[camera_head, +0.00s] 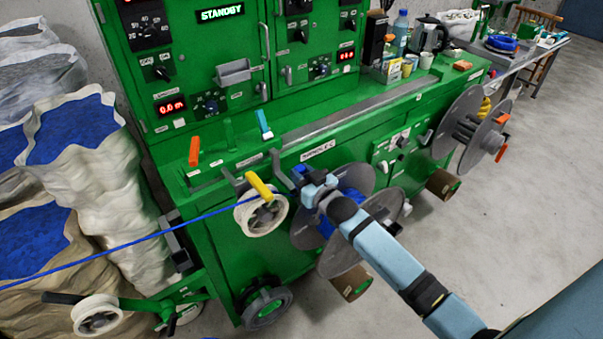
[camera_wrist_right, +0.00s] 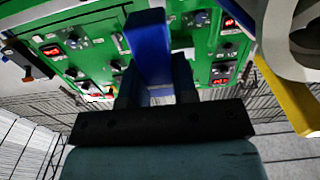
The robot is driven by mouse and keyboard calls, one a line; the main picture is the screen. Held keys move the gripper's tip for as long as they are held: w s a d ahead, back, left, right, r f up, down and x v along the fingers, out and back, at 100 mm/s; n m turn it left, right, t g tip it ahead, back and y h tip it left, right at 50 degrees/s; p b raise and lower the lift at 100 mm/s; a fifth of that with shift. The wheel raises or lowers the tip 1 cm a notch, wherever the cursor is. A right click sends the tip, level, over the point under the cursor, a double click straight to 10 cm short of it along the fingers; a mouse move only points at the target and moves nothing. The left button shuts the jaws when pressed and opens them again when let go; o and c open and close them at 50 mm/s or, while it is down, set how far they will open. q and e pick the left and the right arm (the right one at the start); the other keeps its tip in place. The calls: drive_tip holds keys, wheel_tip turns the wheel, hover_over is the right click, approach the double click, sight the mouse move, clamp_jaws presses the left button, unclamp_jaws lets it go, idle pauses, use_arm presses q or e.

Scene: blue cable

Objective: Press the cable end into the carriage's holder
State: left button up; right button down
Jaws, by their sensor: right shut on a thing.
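My right gripper (camera_head: 299,178) comes in from the lower right, in front of the green machine and just right of a white pulley (camera_head: 262,216). In the right wrist view its two dark fingers (camera_wrist_right: 153,88) are closed on a blue block-like piece (camera_wrist_right: 149,45), which I take to be the cable end. The blue cable (camera_head: 120,245) runs taut from the left edge to the white pulley; its path beyond is hidden. A yellow lever (camera_head: 259,186) sits above the pulley. I cannot clearly tell the carriage's holder apart from the dark brackets beside the gripper. My left gripper is out of view.
A grey reel with blue cable (camera_head: 340,213) stands right behind my right arm. Another grey reel (camera_head: 458,124) is farther right. Orange (camera_head: 194,151) and blue (camera_head: 264,124) levers rise from the ledge. Sacks of blue granules (camera_head: 75,130) stand left. Floor at right is clear.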

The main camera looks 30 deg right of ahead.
drive_tip(key=shift+f+b, duration=1.2)
drive_tip(key=shift+f, duration=0.9)
idle(1.0)
drive_tip(key=c, duration=0.8)
unclamp_jaws()
drive_tip(key=shift+s, duration=0.1)
drive_tip(key=s+p, duration=0.1)
drive_tip(key=s, duration=0.1)
drive_tip(key=s+p, duration=0.1)
drive_tip(key=s, duration=0.2)
drive_tip(key=s+d+p, duration=0.1)
drive_tip(key=s+p, duration=0.1)
drive_tip(key=shift+s, duration=0.4)
idle(0.3)
